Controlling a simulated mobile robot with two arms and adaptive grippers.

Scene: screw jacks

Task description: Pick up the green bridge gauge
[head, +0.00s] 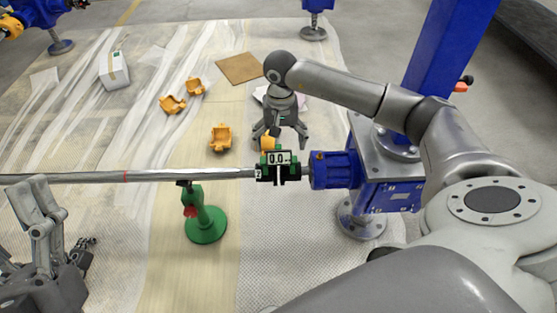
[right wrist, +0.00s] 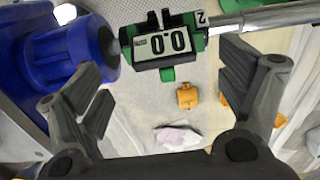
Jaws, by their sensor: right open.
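A green stand (head: 205,222) is under the shaft. Orange blocks (head: 221,138), a brown sheet (head: 240,68) and a white box (head: 113,70) lie on the floor covering. A blue post (head: 445,60) rises at the right. The floor in front of the gauge is clear.

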